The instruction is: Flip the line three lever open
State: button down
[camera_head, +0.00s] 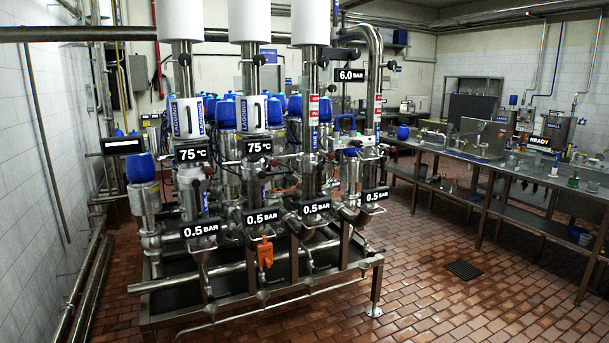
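The valve matrix (262,270) is a steel frame carrying several upright pipe lines, left of the middle. The third line from the left (311,180) has a steel column, red markings near its top and a "0.5 BAR" display (316,207). Its lever is too small and crowded among fittings for me to tell its position. An orange piece (264,253) hangs low on the second line, below its "0.5 BAR" display (262,217). My gripper is not in view.
A long steel bench (480,150) with vessels and a "READY" display runs along the right. Tiled floor (460,310) with a drain grate (464,270) is clear between bench and matrix. Low pipes run along the left wall and the matrix's front.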

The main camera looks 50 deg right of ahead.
aim_at(261, 174)
jog(key=z, duration=1.4)
